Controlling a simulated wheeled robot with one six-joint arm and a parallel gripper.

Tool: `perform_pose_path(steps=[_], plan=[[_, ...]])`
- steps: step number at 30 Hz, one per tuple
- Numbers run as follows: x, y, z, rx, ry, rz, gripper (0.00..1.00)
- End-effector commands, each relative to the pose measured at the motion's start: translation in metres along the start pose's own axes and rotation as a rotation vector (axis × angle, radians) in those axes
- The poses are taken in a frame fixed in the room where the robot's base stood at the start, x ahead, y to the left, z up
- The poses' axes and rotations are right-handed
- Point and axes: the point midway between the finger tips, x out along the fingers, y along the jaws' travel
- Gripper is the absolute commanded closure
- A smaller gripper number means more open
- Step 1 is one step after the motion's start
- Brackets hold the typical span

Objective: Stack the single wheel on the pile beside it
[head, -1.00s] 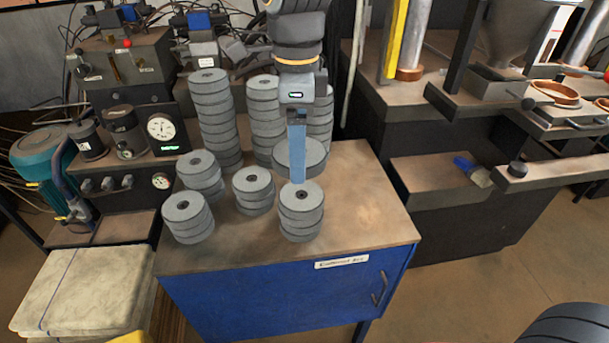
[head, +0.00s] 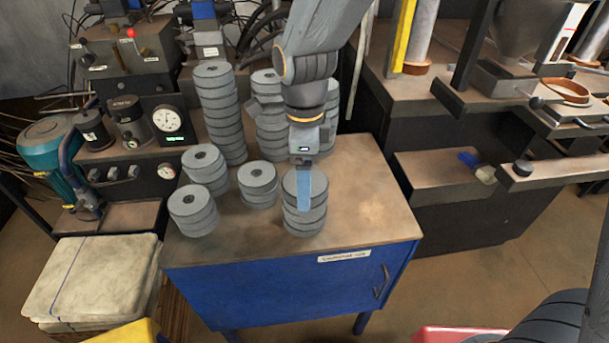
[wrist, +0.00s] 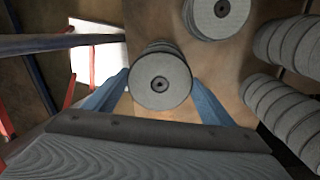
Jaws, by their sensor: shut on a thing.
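My gripper (head: 304,190) is pointed down over the front right pile of grey wheels (head: 303,222) on the blue cabinet. It is shut on a grey wheel (head: 291,183), which sits level at the top of that pile, in line with it. Whether the wheel rests fully on the pile cannot be told, as one blue finger covers part of it. In the wrist view the held wheel (wrist: 160,88) lies between the two blue fingers, its dark centre hole facing the camera. The edges of the pile's wheels (wrist: 160,47) show just beyond it.
Short piles stand to the left: a middle pile (head: 258,185), a front left pile (head: 193,211) and one behind it (head: 205,168). Tall piles (head: 222,115) stand at the back. The cabinet top (head: 370,200) is clear on the right.

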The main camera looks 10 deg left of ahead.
Motion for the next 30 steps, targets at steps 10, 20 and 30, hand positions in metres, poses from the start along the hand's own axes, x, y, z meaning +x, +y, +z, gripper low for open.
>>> perform_pose_path(steps=[10, 20, 30], plan=[[0.003, 0.000, 0.000, 0.000, 0.000, 0.001, 0.18], [0.002, 0.000, 0.000, 0.000, 0.000, 0.000, 0.04], [-0.029, -0.002, 0.001, 0.000, -0.003, -0.005, 0.04]])
